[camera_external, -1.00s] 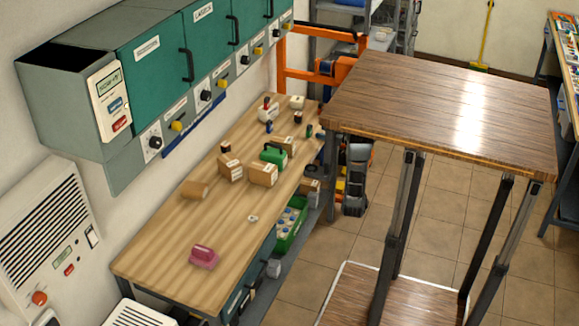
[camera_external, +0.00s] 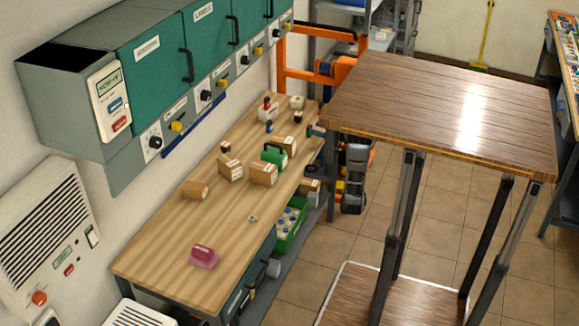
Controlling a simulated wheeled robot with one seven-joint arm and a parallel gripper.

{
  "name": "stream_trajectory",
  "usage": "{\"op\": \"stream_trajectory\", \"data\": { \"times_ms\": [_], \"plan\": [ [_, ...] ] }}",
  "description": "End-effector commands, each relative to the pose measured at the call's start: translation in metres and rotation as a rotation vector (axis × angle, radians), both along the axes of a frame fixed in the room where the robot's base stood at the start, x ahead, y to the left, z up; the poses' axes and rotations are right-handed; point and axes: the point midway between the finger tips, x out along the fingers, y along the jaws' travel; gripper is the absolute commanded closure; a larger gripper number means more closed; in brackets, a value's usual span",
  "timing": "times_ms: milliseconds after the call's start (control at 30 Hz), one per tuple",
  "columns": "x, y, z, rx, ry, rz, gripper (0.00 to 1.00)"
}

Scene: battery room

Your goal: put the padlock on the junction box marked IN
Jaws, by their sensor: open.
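I cannot single out the padlock or read an IN mark at this size. At the far end of the wooden bench (camera_external: 150,262) stand a pale box with a red and dark top (camera_external: 267,112) and a small beige box (camera_external: 297,102); either could be a junction box, but I cannot tell. Small dark and blue items (camera_external: 269,127) stand near them. A small grey-teal piece at the bench's right edge, apparently my gripper (camera_external: 314,131), is open; the rest of my arm is mostly hidden behind the tall table. No held object shows.
Several cardboard boxes (camera_external: 263,173), a green case (camera_external: 274,154), a pink item (camera_external: 203,257) and a small ring (camera_external: 252,218) lie on the bench. Teal cabinets (camera_external: 150,70) overhang its left. A tall wooden table (camera_external: 440,110) stands right. The bench's near part is mostly clear.

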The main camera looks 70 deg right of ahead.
Motion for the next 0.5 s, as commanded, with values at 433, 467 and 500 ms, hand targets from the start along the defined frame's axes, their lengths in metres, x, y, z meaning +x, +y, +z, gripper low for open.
{"op": "stream_trajectory", "data": {
  "times_ms": [433, 467, 500],
  "plan": [
    [0.049, -0.001, 0.000, 0.001, 0.001, 0.000, 0.31],
    [0.049, -0.001, 0.000, 0.001, 0.001, 0.000, 0.31],
    [0.050, -0.001, 0.000, 0.001, 0.001, -0.001, 0.31]
  ]
}}
